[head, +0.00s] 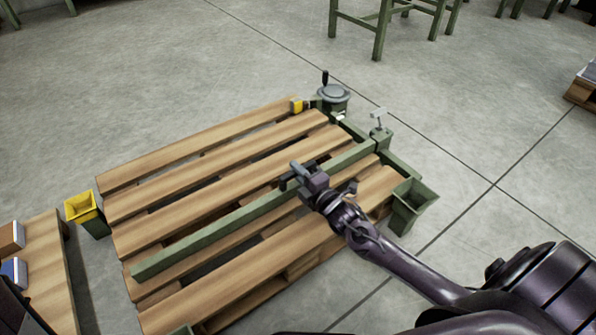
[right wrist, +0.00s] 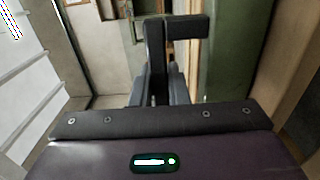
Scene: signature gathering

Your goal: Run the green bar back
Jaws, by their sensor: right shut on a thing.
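The long green bar (head: 215,230) lies slantwise across a table of wooden slats. It runs from the near left up to the far right, by the green end rail. My right gripper (head: 293,176) is at the bar, right of its middle. In the right wrist view its jaws (right wrist: 163,88) are shut on a dark L-shaped handle (right wrist: 185,27), which reaches toward the green bar (right wrist: 227,60) on the right. Part of the bar is hidden behind the gripper in the head view. My left gripper is not in view.
The slats beside the bar look clear.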

